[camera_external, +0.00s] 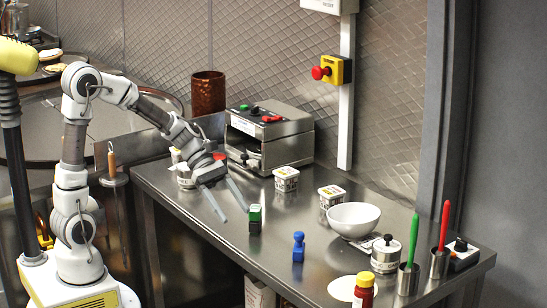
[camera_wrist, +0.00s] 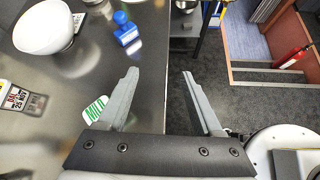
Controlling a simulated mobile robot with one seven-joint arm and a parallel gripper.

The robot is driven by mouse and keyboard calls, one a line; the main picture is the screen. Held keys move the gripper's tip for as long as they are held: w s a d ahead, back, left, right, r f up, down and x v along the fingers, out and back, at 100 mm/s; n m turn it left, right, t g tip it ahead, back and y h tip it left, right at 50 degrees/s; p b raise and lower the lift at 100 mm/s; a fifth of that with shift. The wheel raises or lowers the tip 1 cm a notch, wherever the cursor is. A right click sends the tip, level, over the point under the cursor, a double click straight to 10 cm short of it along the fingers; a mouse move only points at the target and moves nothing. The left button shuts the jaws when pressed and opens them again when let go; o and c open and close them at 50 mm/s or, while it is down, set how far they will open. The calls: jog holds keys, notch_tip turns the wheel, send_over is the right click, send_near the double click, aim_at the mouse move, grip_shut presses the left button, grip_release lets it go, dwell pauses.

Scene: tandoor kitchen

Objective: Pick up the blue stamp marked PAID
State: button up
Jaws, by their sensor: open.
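The blue stamp (camera_external: 298,247) stands upright on the steel counter, near its front edge. In the wrist view the blue stamp (camera_wrist: 125,30) is ahead of and left of my fingers, with a pale label too small to read. My gripper (camera_external: 234,213) is open and empty above the counter, left of the stamp and apart from it. In the wrist view my gripper (camera_wrist: 160,75) shows both fingers spread with nothing between them. A green and black stamp (camera_external: 255,219) stands between my gripper and the blue stamp; its green label (camera_wrist: 95,108) reads MILD, beside my left finger.
A white bowl (camera_external: 354,219) and labelled tubs (camera_external: 286,179) stand behind the blue stamp. A red bottle (camera_external: 364,291), a pale disc (camera_external: 345,289) and green and red handled tools (camera_external: 443,226) are to the right. A steel machine (camera_external: 269,137) stands at the back. Bare counter surrounds the blue stamp.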

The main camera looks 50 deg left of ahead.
aim_at(299, 232)
jog(key=w+d+r+n+t+h+p, duration=0.1)
jog(key=w+d+n+h+p, duration=0.15)
jog(key=w+n, duration=0.45)
jog(key=shift+h, duration=0.35)
jog(key=b+x, duration=0.1)
jog(key=x, duration=0.3)
jog(key=b+x, duration=0.1)
jog(key=x, duration=0.3)
jog(key=b+x, duration=0.1)
jog(key=x, duration=0.3)
jog(key=shift+w+a, duration=0.1)
jog(key=shift+w, duration=0.25)
jog(key=x, duration=0.1)
jog(key=b+x, duration=0.1)
jog(key=x, duration=0.1)
jog(key=b+x, duration=0.1)
jog(key=shift+s+d+f, duration=0.2)
jog(key=shift+s+d, duration=0.1)
jog(key=shift+s, duration=0.05)
jog(key=shift+w+d, duration=0.15)
jog(key=shift+d, duration=0.15)
grip_shut()
